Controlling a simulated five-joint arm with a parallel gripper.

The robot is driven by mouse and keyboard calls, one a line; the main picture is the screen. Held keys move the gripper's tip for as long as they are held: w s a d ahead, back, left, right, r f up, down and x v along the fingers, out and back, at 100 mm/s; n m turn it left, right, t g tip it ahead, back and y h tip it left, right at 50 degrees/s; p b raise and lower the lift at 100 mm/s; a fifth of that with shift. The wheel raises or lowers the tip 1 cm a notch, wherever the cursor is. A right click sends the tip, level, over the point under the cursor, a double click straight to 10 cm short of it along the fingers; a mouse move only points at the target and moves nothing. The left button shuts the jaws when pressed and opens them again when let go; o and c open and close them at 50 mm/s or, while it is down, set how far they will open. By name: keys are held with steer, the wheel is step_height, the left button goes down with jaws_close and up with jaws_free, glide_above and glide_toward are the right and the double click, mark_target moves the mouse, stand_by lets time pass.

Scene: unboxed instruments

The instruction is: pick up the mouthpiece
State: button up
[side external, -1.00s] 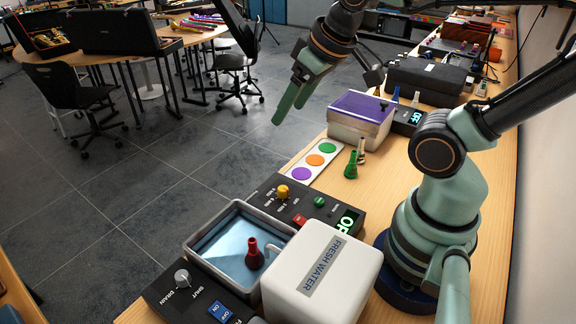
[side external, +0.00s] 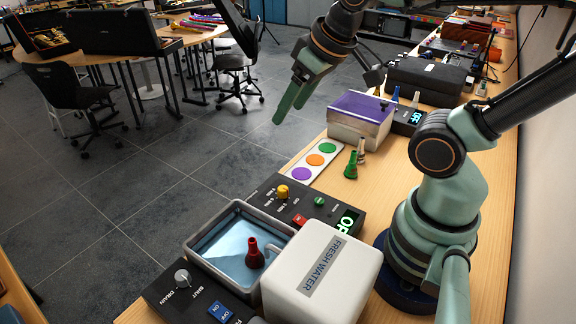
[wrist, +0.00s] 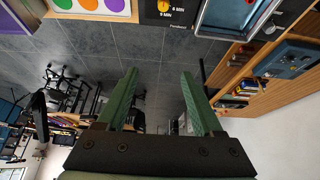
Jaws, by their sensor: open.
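A dark red mouthpiece-shaped piece (side external: 254,254) stands upright in the water of the metal basin (side external: 190,247). A green mouthpiece-shaped piece (side external: 351,166) stands on the bench, and a pale one (side external: 361,152) stands just behind it. My gripper (side external: 289,112) is open and empty. It hangs beyond the bench's left edge, over the floor, up and left of the green piece and well apart from all three. In the wrist view my gripper (wrist: 158,76) has nothing between its fingers, and no mouthpiece can be made out there.
A white fresh-water tank (side external: 345,270) stands right of the basin, with control panels (side external: 290,205) around it. A card with coloured dots (side external: 314,161) lies along the bench edge. A purple-lidded box (side external: 361,117) and a dark case (side external: 426,78) stand farther back.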

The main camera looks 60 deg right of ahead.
steer(key=n+g, duration=0.5)
steer(key=n, duration=1.6)
glide_toward(355, 152)
steer(key=f, duration=0.6)
steer(key=shift+w+a, duration=0.15)
steer(key=shift+a, duration=0.15)
steer(key=shift+w+d+f, duration=0.1)
steer(key=shift+d+f, duration=0.1)
steer(key=shift+f, duration=1.45)
steer(key=shift+w+d+f, duration=0.1)
steer(key=shift+d+f, duration=0.05)
steer(key=shift+f, duration=1.5)
jaws_close()
